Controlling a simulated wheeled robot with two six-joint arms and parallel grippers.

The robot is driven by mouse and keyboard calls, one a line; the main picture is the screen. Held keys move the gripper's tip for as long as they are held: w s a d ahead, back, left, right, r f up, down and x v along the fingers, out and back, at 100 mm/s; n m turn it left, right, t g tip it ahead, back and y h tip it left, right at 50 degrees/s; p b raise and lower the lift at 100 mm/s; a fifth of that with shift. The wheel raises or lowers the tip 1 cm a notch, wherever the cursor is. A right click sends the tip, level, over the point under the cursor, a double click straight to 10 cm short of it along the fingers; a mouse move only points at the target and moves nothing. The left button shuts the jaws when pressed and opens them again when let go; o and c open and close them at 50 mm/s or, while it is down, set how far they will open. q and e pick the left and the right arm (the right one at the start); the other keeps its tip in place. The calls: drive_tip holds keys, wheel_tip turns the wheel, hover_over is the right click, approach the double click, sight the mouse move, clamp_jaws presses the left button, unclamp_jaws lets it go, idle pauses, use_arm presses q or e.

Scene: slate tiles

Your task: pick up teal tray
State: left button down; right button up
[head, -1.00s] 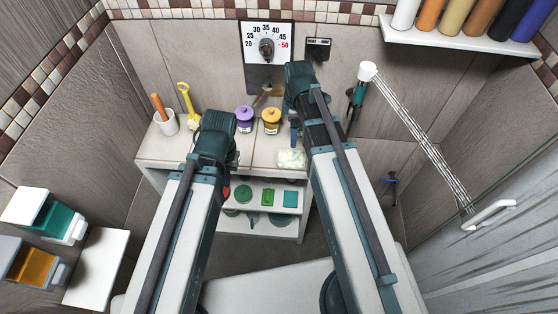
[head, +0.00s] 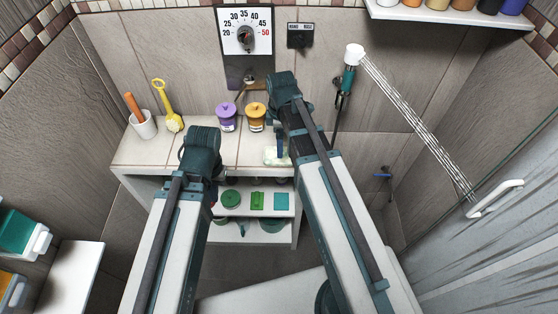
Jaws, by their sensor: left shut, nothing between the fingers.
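The teal tray (head: 281,201) looks like a small flat teal square. It lies at the right end of the upper shelf under the tiled bench, beside a green rectangular piece (head: 257,201). My left gripper (head: 212,180) is shut and empty, low at the left end of the shelf opening and apart from the tray. It is partly hidden by my left arm.
A round green dish (head: 231,198) shares the shelf. The bench (head: 150,150) above holds a purple jar (head: 227,118), an orange jar (head: 257,118), a white cup (head: 143,125) and a yellow scoop (head: 174,124). A shower head (head: 354,55) sprays at right.

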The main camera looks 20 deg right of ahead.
drive_tip(key=shift+a+f+b, duration=0.2)
drive_tip(key=shift+f+b, duration=2.4)
drive_tip(key=shift+f, duration=0.15)
drive_tip(key=shift+r, duration=0.1)
drive_tip(key=shift+c, duration=0.2)
drive_tip(key=c, duration=1)
